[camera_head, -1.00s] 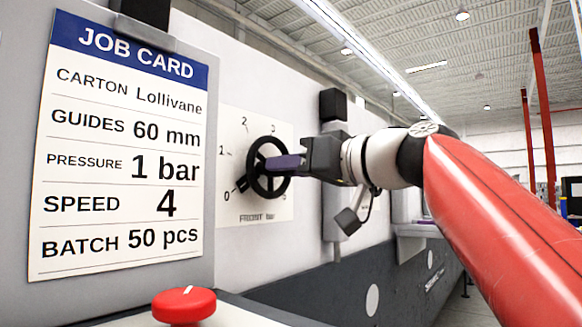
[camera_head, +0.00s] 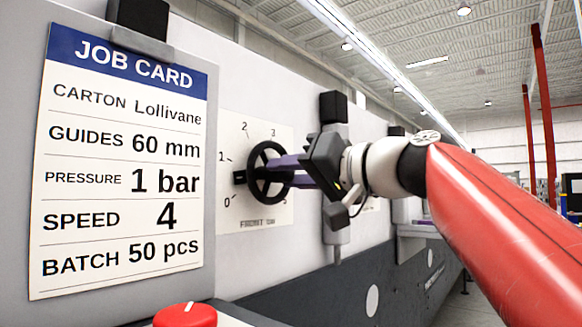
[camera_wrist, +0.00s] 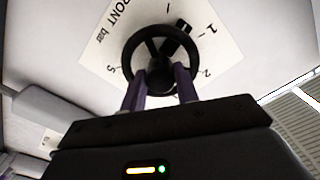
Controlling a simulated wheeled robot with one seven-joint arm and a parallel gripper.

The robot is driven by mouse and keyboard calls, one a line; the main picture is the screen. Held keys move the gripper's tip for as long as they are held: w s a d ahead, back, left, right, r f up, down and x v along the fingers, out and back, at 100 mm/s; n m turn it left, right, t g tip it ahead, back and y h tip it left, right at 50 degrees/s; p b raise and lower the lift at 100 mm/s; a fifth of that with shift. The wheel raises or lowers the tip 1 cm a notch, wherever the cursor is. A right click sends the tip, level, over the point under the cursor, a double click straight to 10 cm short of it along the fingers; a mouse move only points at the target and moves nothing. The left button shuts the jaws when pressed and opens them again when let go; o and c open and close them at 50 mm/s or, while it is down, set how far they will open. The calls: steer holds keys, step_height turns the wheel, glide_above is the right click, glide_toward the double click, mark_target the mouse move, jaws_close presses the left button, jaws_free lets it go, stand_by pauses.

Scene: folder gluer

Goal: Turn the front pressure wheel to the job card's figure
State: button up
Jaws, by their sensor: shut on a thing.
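The front pressure wheel (camera_head: 268,172) is a black spoked handwheel on a white dial plate (camera_head: 268,140) marked 0, 1, 2, 3 and onward. Its black pointer block (camera_head: 239,177) is on the left, between 0 and 1, about midway. The wrist view also shows the wheel (camera_wrist: 131,52) and the block (camera_wrist: 183,28), short of the 1. My gripper (camera_head: 287,172) has purple fingers and is shut on the wheel, tilted. In the wrist view my gripper (camera_wrist: 160,87) has one finger on each side of the hub. The job card (camera_head: 121,170) reads pressure 1 bar.
A red knob (camera_head: 185,315) stands at the bottom, in front of the card. A grey post with a black cap (camera_head: 334,107) rises just behind my gripper. The machine's pale wall runs back to the right, with open hall beyond.

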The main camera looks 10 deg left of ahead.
steer(key=m+p, duration=0.1)
steer(key=m, duration=0.3)
steer(key=shift+m+p, duration=0.3)
steer(key=shift+m, duration=0.1)
stand_by(0.4)
steer(key=o, duration=1)
steer(key=shift+c, duration=0.2)
steer(key=b+v, duration=0.1)
steer(key=v, duration=0.6)
steer(key=shift+s+d, duration=0.25)
steer(key=shift+d, duration=0.05)
